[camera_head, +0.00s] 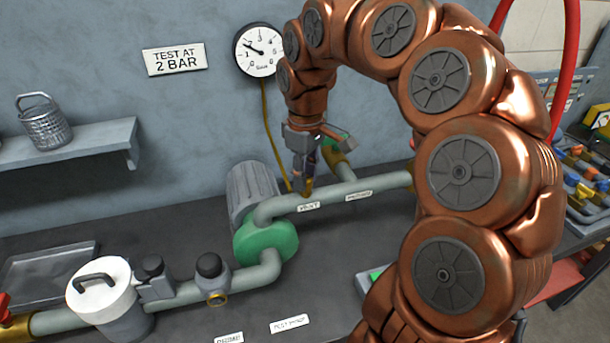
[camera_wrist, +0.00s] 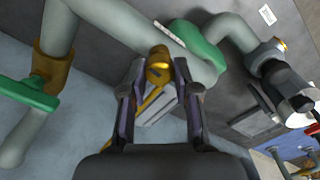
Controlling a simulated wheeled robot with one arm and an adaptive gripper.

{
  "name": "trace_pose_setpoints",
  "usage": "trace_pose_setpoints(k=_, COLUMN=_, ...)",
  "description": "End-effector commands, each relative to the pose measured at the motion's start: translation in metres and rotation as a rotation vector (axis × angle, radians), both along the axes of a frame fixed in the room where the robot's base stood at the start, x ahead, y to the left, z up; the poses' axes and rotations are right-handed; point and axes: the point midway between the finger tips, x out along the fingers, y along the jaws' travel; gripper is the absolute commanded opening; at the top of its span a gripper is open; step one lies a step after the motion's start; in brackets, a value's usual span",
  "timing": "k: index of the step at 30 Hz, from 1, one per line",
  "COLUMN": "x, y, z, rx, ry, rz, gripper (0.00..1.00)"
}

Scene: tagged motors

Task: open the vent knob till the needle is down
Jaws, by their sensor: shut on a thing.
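The brass vent knob (camera_wrist: 158,66) sits on the grey-green pipe, between the two fingers of my gripper (camera_wrist: 159,82) in the wrist view. My gripper (camera_head: 303,183) is shut on the knob, reaching down from above the pipe in the head view, where it mostly hides the knob. The VENT label (camera_head: 309,206) is on the pipe just below. The round white pressure gauge (camera_head: 259,50) is on the wall, partly beside my arm. Its black needle points to the upper left, clear of the bottom of the scale; the exact reading is too small to tell.
A green-handled brass valve (camera_wrist: 45,80) is close to my gripper on the pipe. A yellow tube (camera_head: 270,130) runs down from the gauge. A motor with a green flange (camera_head: 268,241) and a white-lidded canister (camera_head: 101,290) stand on the bench. A sign (camera_head: 174,59) reads TEST AT 2 BAR.

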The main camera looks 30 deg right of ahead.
Motion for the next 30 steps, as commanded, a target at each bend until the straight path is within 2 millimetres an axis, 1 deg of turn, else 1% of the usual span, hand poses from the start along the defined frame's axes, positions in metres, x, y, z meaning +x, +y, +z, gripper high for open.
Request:
trace_pose_setpoints(k=3, x=0.0003, y=0.0005, z=-0.0002, rx=0.0, ry=-0.001, rz=0.054, gripper=0.0)
trace_pose_setpoints(k=9, x=0.0003, y=0.0001, z=-0.0001, rx=0.0, ry=-0.001, rz=0.107, gripper=0.0)
trace_pose_setpoints(k=24, x=0.0002, y=0.0, z=-0.0002, rx=-0.001, ry=-0.001, rz=0.125, gripper=0.0)
trace_pose_setpoints(k=25, x=0.0001, y=0.0, z=-0.0002, rx=0.0, ry=0.0, rz=0.125, gripper=0.31)
trace_pose_setpoints(k=30, x=0.0001, y=0.0, z=-0.0002, rx=0.0, ry=0.0, rz=0.124, gripper=0.49)
